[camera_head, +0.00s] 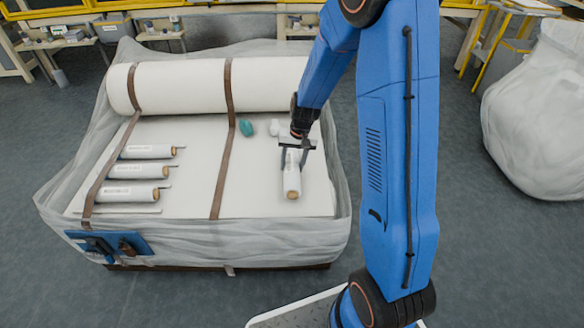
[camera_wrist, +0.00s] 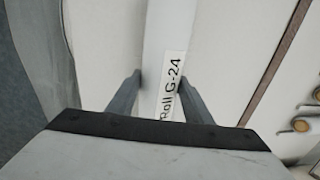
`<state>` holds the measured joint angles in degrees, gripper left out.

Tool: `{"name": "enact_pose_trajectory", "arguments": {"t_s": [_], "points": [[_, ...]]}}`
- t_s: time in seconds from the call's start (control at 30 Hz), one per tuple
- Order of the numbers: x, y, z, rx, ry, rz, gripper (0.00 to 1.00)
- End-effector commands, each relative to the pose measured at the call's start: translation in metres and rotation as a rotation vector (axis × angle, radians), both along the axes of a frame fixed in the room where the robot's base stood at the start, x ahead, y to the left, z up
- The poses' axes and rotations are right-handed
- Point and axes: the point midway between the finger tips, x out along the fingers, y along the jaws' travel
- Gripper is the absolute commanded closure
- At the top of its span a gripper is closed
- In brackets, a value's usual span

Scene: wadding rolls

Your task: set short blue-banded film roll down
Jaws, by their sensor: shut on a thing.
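A short white film roll (camera_head: 292,185) with a brown core end facing the front is between the fingers of my gripper (camera_head: 292,158), over the right part of the white wadding surface (camera_head: 185,190). My gripper is shut on it. In the wrist view the roll (camera_wrist: 160,45) runs between the two fingertips (camera_wrist: 159,78) and carries a label reading "Roll G-24". No blue band shows on it in either view. I cannot tell whether the roll touches the surface or hangs just above it.
Several similar rolls (camera_head: 141,171) lie at the left. A large wadding roll (camera_head: 180,87) spans the back. Brown straps (camera_head: 222,165) cross the surface. A teal object (camera_head: 246,128) and a small white one (camera_head: 274,127) sit behind the gripper. Bare surface lies between the middle strap and the held roll.

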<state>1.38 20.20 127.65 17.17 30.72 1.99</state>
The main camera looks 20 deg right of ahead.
Motion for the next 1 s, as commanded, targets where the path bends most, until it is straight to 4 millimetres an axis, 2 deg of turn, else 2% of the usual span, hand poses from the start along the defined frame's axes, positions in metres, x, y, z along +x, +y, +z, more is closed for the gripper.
{"name": "enact_pose_trajectory", "arguments": {"t_s": [0.13,0.5,0.53,0.6,1.0], "points": [[0.000,0.000,-0.015,-0.001,0.000,0.001,0.97],[0.000,0.000,-0.018,0.000,-0.001,0.001,0.97],[0.000,0.000,-0.019,0.000,-0.001,0.001,0.52],[0.000,0.000,-0.018,0.000,-0.001,0.001,0.35],[0.000,0.000,-0.013,0.000,-0.001,0.002,0.35]]}}
